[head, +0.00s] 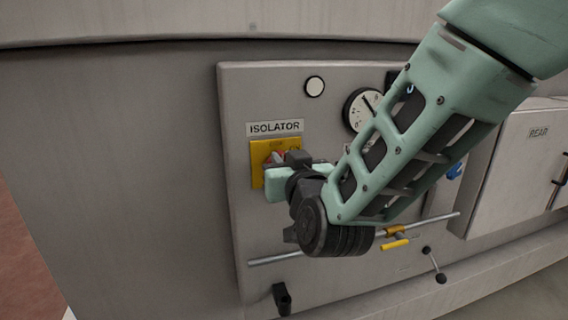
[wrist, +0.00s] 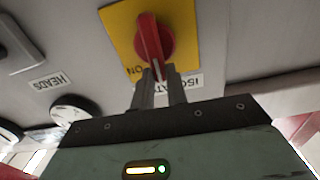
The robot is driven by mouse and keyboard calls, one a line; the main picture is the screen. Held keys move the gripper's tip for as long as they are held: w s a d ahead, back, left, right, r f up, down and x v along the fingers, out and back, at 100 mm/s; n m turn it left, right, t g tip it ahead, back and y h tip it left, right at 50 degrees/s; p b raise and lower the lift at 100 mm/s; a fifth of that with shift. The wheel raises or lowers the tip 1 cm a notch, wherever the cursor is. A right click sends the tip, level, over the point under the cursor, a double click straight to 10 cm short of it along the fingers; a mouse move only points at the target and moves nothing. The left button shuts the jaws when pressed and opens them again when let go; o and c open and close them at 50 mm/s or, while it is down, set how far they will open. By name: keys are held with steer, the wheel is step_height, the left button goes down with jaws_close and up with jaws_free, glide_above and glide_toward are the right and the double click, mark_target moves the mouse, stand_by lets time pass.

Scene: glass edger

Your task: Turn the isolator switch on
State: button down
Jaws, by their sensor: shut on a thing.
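The isolator switch is a red rotary handle (wrist: 152,40) on a yellow plate (wrist: 188,22), seen in the wrist view. In the head view the yellow plate (head: 257,165) sits under the ISOLATOR label (head: 275,127), with the red handle mostly hidden behind my gripper. My gripper (wrist: 158,82) is at the handle, its two dark fingers closed on the handle's white-marked end. The handle's pointer lies roughly along the line of my fingers. The lettering on the plate is partly covered.
A round gauge (head: 361,108) and a white round button (head: 314,86) are on the panel above. A horizontal rail (head: 274,259) with a yellow clamp and a black lever (head: 282,299) lie below. A box marked REAR (head: 515,165) stands at the right.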

steer(key=m+b, duration=0.3)
steer(key=b, duration=0.3)
steer(key=d+f+m+b, duration=0.1)
steer(key=m+b, duration=0.3)
steer(key=b, duration=0.3)
steer(key=d+m+b, duration=0.1)
steer(key=m+b, duration=0.3)
steer(key=b, duration=0.2)
steer(key=shift+w+d+f, duration=0.15)
steer(key=shift+w+f, duration=0.15)
steer(key=shift+m+b, duration=0.3)
steer(key=shift+m, duration=0.1)
steer(key=c, duration=1.4)
jaws_free()
steer(key=b+v, duration=0.2)
steer(key=v, duration=1)
